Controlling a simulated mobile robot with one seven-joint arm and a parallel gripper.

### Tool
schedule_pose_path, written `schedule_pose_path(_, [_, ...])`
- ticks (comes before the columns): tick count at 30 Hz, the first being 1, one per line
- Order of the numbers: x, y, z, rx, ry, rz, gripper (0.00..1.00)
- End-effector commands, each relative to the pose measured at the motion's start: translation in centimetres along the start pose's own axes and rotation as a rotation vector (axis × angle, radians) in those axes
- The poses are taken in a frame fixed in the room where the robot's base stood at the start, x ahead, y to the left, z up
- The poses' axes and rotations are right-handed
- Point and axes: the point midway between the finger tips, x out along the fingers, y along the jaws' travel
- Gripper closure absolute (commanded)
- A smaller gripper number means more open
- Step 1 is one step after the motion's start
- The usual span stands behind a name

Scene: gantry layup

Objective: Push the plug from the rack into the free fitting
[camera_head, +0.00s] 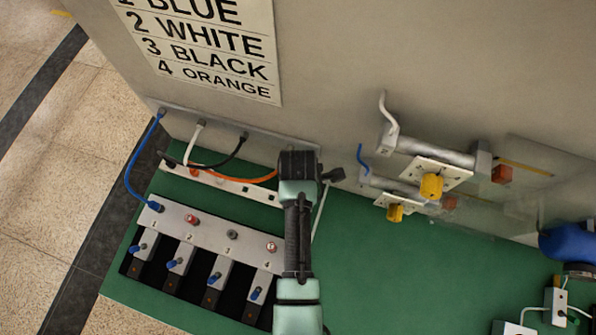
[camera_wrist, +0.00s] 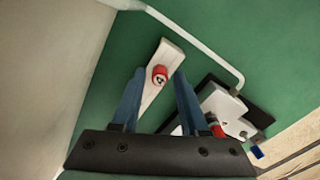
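The fitting block (camera_head: 212,232) has several numbered fittings. Fitting 1 holds a blue plug (camera_head: 155,206) on the blue cable. Fittings 2 (camera_head: 192,220) and 4 (camera_head: 271,247) show red pieces; fitting 3 (camera_head: 232,234) looks grey and bare. The white rack strip (camera_head: 228,185) lies behind the block, with white, black and orange cables near its left part. My gripper (camera_wrist: 159,72) is open, its blue fingers apart on either side of a red round piece (camera_wrist: 159,79) on a white strip; whether they touch it cannot be told. The fingertips are hidden in the head view.
A label panel (camera_head: 205,45) lists colours by number on the grey wall. Blue-tipped levers (camera_head: 174,264) line the block's front. A thin white rod (camera_wrist: 195,40) runs near the gripper. Pipe fittings with yellow knobs (camera_head: 431,186) stand right; green table (camera_head: 370,280) is clear in the middle.

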Motion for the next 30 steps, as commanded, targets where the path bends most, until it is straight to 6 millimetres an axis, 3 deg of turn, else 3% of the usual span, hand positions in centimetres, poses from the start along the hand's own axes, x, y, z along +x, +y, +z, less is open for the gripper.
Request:
schedule_pose_path(1, [0.0,0.0,0.0,0.0,0.0,0.0,0.67])
schedule_pose_path(6, [0.0,0.0,0.0,0.0,0.0,0.0,0.98])
schedule_pose_path(7, [0.0,0.0,0.0,0.0,0.0,0.0,1.0])
schedule_pose_path(20, [-0.4,0.0,0.0,0.0,0.0,0.001,1.0])
schedule_pose_path(30, [-5.8,0.2,0.0,0.0,-0.001,0.006,1.0])
